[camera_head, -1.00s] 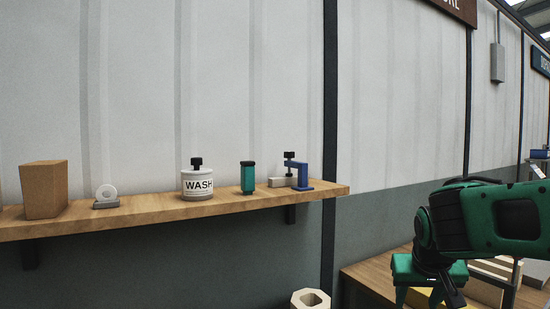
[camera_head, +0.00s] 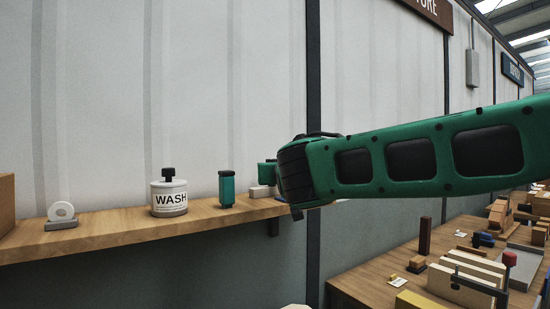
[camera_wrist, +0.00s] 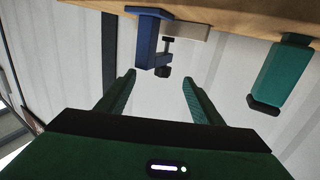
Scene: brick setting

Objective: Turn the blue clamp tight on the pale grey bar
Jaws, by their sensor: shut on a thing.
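The blue clamp (camera_wrist: 146,37) is at the end of the pale grey bar (camera_wrist: 193,31) on the shelf, inverted in the wrist view. Its screw ends in a black knob (camera_wrist: 162,71). In the head view, my wrist hides most of the clamp; part of the bar (camera_head: 261,191) shows. My gripper (camera_wrist: 159,77) is at the clamp, shut on its knob, which shows between the fingertips. The exact contact is unclear, as pale wall shows beside the knob. The fingers also show in the head view (camera_head: 267,172).
A teal bottle-like block (camera_head: 227,189) stands left of the bar on the wooden shelf (camera_head: 110,234). A WASH pot (camera_head: 169,196) and a white ring on a stand (camera_head: 62,214) are farther left. A cluttered workbench (camera_head: 375,277) is at lower right.

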